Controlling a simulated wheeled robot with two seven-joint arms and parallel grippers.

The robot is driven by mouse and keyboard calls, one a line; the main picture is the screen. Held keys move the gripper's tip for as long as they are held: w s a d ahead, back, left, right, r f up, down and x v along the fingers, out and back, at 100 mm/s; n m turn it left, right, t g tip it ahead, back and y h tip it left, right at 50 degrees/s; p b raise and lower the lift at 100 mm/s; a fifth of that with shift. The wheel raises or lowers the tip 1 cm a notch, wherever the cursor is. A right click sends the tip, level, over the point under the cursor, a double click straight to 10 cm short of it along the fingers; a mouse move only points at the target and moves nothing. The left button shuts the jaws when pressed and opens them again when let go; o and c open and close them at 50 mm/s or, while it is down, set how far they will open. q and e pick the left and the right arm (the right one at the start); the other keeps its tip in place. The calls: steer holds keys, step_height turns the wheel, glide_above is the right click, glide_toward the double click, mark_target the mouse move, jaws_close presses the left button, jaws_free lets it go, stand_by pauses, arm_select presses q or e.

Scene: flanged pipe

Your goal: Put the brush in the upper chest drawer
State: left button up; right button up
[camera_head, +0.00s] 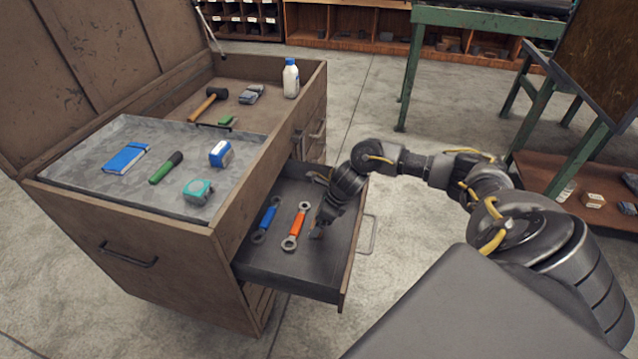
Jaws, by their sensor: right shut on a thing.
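The open chest drawer (285,278) is pulled out to the right side of the brown chest (150,262). A blue wrench (265,220) and an orange wrench (296,227) lie side by side on its dark floor. My right gripper (317,232) reaches down into this drawer, just right of the orange wrench. It is shut on a small brownish thing, which I take to be the brush; the fingers hide most of it. I cannot tell whether it touches the drawer floor. My left gripper is not in view.
A grey tray (115,188) on the chest holds a blue notebook (126,158), a green-handled tool (166,167) and a teal tape measure (198,191). Behind are a mallet (205,103) and a white bottle (291,78). A green-framed table (412,70) stands beyond clear floor.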

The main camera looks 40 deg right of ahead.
steer(key=o, duration=0.6)
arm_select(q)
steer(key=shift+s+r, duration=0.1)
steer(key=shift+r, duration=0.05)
arm_select(e)
steer(key=shift+r, duration=0.15)
steer(key=p+v, duration=0.1)
steer(key=v, duration=0.1)
steer(key=shift+w+r+p, duration=0.15)
steer(key=shift+r+p, duration=0.25)
arm_select(q)
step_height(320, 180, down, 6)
steer(key=p, duration=0.1)
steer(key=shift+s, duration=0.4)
arm_select(e)
steer(key=v, duration=1)
